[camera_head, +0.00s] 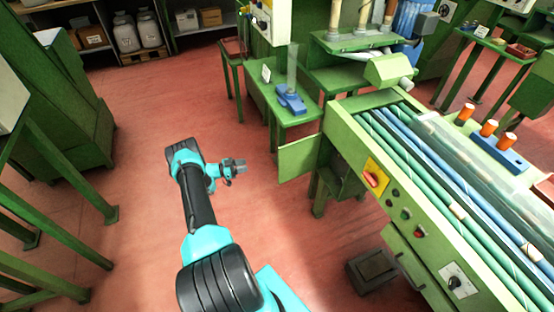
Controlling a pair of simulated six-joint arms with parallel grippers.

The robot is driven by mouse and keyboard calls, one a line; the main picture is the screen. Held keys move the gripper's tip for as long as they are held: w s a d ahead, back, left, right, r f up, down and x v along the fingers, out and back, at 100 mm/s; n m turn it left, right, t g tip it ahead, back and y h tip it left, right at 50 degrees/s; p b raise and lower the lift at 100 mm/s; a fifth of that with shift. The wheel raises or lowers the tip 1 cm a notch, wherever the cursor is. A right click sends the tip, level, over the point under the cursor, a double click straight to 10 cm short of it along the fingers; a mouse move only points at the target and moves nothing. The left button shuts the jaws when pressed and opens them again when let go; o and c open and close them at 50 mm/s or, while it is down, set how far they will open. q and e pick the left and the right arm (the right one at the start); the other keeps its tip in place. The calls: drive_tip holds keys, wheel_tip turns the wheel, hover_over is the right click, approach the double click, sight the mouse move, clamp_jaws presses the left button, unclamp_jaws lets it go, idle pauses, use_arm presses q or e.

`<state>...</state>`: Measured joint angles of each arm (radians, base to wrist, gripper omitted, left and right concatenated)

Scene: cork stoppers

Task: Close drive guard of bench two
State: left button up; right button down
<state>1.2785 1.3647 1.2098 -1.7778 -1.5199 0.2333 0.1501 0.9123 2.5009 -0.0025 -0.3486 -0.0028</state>
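A green roller bench (345,117) fills the right side, with long green and blue rollers on top. A flat green panel (298,158), which looks like the drive guard, stands swung out from the bench's left end. Beside it a dark opening (343,178) shows under the bench top. I cannot read any bench number. My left gripper (240,167) is above the red floor, left of the panel and apart from it. It points right and seems to hold nothing; its fingers are too small to judge their gap. My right gripper is out of view.
A green side table (262,92) with a blue fixture (291,99) stands behind the panel. A dark box (371,270) sits on the floor by the bench. Green machine frames (62,110) stand at left. The red floor between is clear.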

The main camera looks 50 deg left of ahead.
use_arm(q)
drive_tip(key=x, duration=1.7)
drive_tip(key=shift+w, duration=0.2)
clamp_jaws()
